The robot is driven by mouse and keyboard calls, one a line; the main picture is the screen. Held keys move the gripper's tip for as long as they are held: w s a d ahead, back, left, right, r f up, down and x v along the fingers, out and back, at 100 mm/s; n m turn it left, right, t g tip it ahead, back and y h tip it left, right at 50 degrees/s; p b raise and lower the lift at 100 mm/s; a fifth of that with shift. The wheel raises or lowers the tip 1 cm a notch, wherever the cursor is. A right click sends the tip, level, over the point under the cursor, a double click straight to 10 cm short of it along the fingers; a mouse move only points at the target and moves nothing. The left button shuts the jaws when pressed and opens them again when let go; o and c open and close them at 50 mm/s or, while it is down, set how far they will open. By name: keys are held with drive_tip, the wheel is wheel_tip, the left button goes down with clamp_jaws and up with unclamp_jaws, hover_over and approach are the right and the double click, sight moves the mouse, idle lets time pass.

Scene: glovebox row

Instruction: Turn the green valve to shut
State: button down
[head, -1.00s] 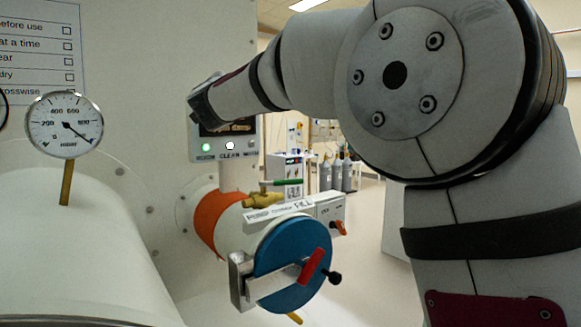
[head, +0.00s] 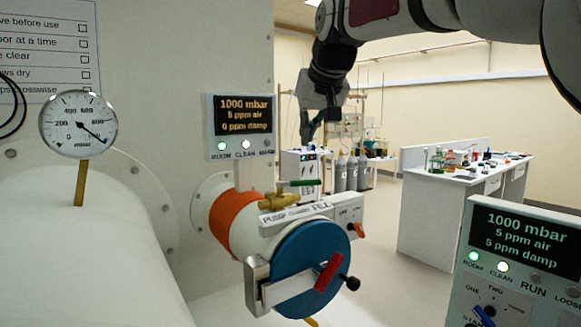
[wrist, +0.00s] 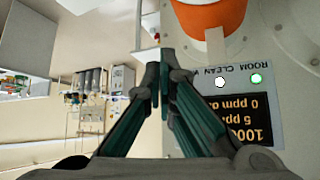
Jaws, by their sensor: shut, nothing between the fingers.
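The green valve handle (head: 298,183) lies roughly level in the head view, above a brass valve body (head: 278,200) on top of the small antechamber with the orange band. My gripper (head: 306,140) hangs fingers down above the handle in the picture, apart from it; I cannot tell the depth between them. In the wrist view my gripper (wrist: 163,62) has its fingertips together with nothing between them. The green handle cannot be made out in the wrist view.
The blue round door (head: 292,262) with a red handle (head: 328,272) is below the valve. A display panel (head: 240,128) stands behind left, a second panel (head: 525,245) front right. A pressure gauge (head: 78,125) is at left. Open floor lies right of the antechamber.

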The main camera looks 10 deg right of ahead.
sight(299, 183)
wheel_tip(299, 183, down, 8)
drive_tip(key=w, duration=0.2)
drive_tip(key=shift+w+d+f+p, duration=0.15)
drive_tip(key=shift+d+f+p, duration=0.05)
drive_tip(key=shift+d+p, duration=0.2)
idle(0.4)
